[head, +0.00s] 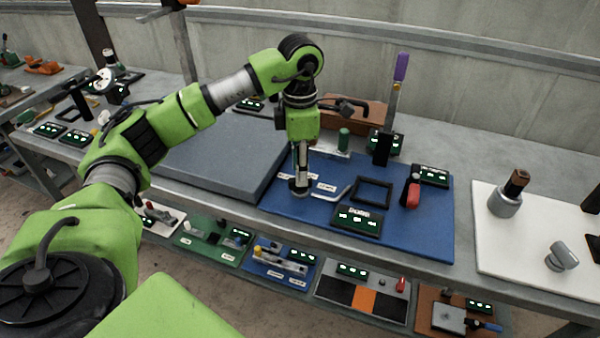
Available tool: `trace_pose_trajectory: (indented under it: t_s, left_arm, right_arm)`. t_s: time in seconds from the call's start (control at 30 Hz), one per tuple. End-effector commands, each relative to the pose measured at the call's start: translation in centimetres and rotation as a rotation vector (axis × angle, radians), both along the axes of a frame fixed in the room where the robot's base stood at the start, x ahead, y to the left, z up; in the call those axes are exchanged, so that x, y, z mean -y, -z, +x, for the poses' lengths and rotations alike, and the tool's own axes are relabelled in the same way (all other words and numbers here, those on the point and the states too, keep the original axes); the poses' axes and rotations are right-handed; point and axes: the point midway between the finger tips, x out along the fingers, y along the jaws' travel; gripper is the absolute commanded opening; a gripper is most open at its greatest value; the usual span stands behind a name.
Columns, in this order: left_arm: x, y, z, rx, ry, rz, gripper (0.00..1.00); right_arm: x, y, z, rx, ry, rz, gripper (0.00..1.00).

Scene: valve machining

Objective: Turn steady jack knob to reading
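My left arm comes in from the left and bends down at the elbow. My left gripper (300,178) points straight down over the blue mat (423,233), near its left edge. Its fingertips are at a small round grey knob-like part (299,190) that shows just below them. The fingers look close together, but I cannot tell whether they grip this part or only hover at it. A dark readout panel (357,219) with lit characters lies at the mat's front; its digits are too small to read. My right gripper is not in view.
A black square frame (374,191), a red-handled part (412,194) and a purple-topped post (401,68) stand on or by the mat. A grey surface plate (222,152) lies left of it. A white board (490,235) with knobs is at right. A lower shelf holds more fixtures.

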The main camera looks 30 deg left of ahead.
Motion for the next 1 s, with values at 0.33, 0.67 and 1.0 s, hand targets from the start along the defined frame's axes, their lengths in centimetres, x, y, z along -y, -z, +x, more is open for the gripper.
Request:
trace_pose_trajectory:
  t_s: [0.33, 0.67, 1.0]
  left_arm:
    - [0.0, -7.9, 0.1, 0.005, 0.000, -0.001, 0.32]
    - [0.0, -9.9, 0.0, 0.001, 0.000, 0.000, 0.32]
    - [0.0, -9.9, 0.0, 0.001, 0.001, 0.001, 0.32]
  right_arm:
    - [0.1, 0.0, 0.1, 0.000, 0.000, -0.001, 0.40]
    - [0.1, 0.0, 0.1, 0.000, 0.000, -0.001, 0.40]
    - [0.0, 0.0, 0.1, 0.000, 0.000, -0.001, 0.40]
